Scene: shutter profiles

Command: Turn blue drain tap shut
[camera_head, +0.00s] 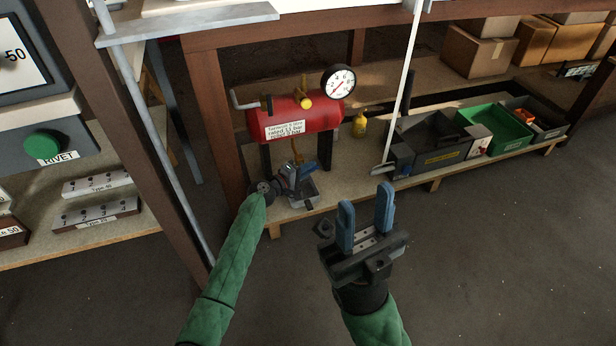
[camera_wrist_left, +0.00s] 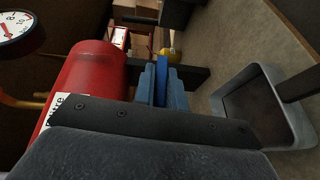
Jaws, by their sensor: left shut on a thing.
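The red tank (camera_head: 300,113) stands on dark legs on the low shelf, with its drain pipe (camera_head: 297,152) below it. My left gripper (camera_head: 303,171) is under the tank at the drain. In the left wrist view its blue fingers (camera_wrist_left: 164,88) are closed on a darker blue piece, the blue drain tap (camera_wrist_left: 161,71), left of the tank's end in the head view. Most of the tap is hidden by the fingers, so its angle is hard to tell. My right gripper (camera_head: 366,215) is open and empty in front of the shelf.
A grey drip tray (camera_head: 304,192) sits under the drain; it also shows in the left wrist view (camera_wrist_left: 297,88). The floor in front is clear.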

